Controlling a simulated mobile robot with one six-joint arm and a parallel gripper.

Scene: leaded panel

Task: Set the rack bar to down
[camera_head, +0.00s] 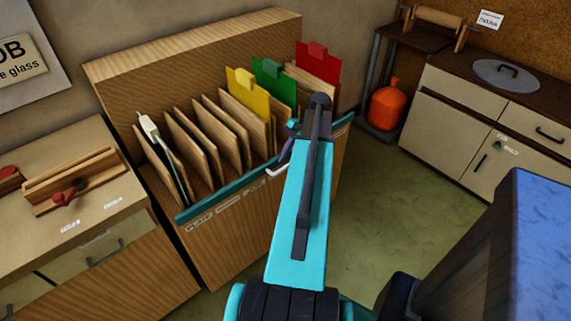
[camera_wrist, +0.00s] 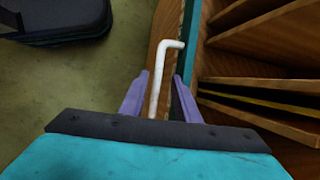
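The rack (camera_head: 225,235) is a wooden case holding upright wooden dividers and coloured sheets. A teal bar (camera_head: 225,193) runs along its upper front edge; it also shows in the wrist view (camera_wrist: 190,35). A white bent handle (camera_head: 279,169) sticks out at the bar's front. In the wrist view the handle (camera_wrist: 165,62) lies between my gripper's (camera_wrist: 160,90) two purple fingers, with a gap on each side. My gripper is open and does not appear to touch the handle. In the head view my arm hides part of the bar and most of my gripper.
Yellow (camera_head: 250,95), green (camera_head: 270,80) and red (camera_head: 318,72) sheets stand in the rack. A drawer cabinet (camera_head: 75,245) stands close on the left. An orange gas bottle (camera_head: 388,106) and a cream cabinet (camera_head: 450,125) are at the right. The green floor (camera_head: 385,200) between is clear.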

